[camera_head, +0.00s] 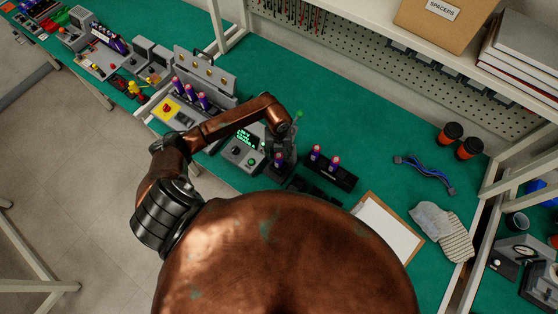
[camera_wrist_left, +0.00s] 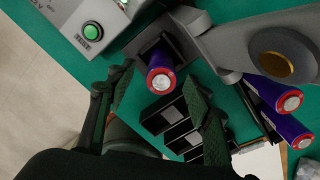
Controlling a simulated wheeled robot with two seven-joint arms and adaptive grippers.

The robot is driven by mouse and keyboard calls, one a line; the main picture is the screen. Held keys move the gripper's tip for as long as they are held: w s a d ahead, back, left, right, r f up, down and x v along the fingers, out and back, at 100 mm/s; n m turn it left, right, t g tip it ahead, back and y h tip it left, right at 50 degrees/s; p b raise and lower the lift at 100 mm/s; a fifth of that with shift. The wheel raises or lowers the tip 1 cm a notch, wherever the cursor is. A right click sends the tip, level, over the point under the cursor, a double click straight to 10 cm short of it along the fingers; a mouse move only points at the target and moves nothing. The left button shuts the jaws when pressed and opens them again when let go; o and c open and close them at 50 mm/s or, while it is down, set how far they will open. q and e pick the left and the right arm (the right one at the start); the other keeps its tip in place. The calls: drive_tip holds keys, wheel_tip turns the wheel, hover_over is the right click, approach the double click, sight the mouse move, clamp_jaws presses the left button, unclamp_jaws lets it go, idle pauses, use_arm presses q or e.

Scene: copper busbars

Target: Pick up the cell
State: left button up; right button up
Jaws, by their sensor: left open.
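A purple cell (camera_wrist_left: 161,75) with a red rim and silver end stands upright in a dark holder beside the tester. In the head view this cell (camera_head: 279,160) shows just below my left gripper (camera_head: 277,146). In the left wrist view my left gripper (camera_wrist_left: 158,90) is open, with one finger on each side of the cell's end. I cannot tell whether a finger touches it. Two more purple cells (camera_head: 316,153) (camera_head: 333,162) stand in a black tray (camera_head: 345,178) to the right. My right gripper is not in view.
The tester (camera_head: 238,152) with a lit display and green button is just left of the cell. A grey arm with a gold disc (camera_wrist_left: 284,60) hangs close by in the wrist view. A clipboard (camera_head: 386,232) lies right. Green mat (camera_head: 350,110) is clear behind.

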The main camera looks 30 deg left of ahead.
sight(279, 162)
use_arm(q)
drive_tip(key=shift+d+f, duration=0.1)
drive_tip(key=shift+f, duration=1.45)
drive_tip(key=shift+c, duration=0.2)
clamp_jaws()
